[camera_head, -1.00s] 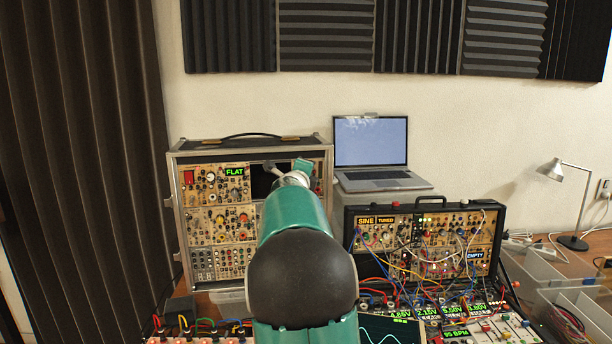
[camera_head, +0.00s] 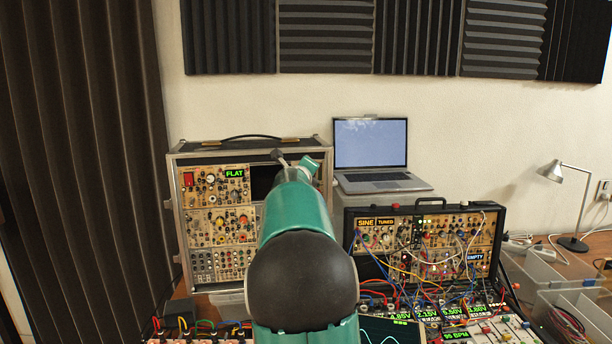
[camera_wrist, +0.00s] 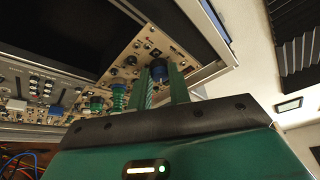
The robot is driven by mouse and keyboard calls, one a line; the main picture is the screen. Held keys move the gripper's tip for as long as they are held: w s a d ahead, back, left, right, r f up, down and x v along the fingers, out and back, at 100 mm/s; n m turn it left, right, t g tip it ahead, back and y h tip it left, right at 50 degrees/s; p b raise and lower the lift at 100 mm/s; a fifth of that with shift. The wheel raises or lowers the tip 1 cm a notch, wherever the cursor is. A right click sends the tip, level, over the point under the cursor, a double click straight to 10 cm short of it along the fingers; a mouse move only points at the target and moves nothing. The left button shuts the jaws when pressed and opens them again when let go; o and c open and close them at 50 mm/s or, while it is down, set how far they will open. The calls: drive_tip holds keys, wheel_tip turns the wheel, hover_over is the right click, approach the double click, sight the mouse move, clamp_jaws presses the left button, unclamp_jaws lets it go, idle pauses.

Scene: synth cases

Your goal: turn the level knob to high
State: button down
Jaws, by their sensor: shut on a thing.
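In the wrist view, my gripper (camera_wrist: 160,86) reaches the upper right of a tan synth panel (camera_wrist: 118,82). Its two green fingers are shut on a dark blue knob (camera_wrist: 158,68), one finger on each side. The knob's label and pointer cannot be read, so I cannot tell its setting. In the head view, my green arm covers the knob and most of my gripper, which is at the right side of the tall synth case (camera_head: 172,215).
A second synth case (camera_head: 350,240) with patch cables stands at the right, and a laptop (camera_head: 372,145) sits behind it. In the wrist view, green knobs (camera_wrist: 119,95) and another blue knob (camera_wrist: 56,110) lie left of my fingers. A lamp (camera_head: 552,172) stands far right.

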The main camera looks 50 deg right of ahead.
drive_tip(key=shift+f, duration=0.1)
drive_tip(key=c, duration=1.3)
unclamp_jaws()
drive_tip(key=v, duration=1.4)
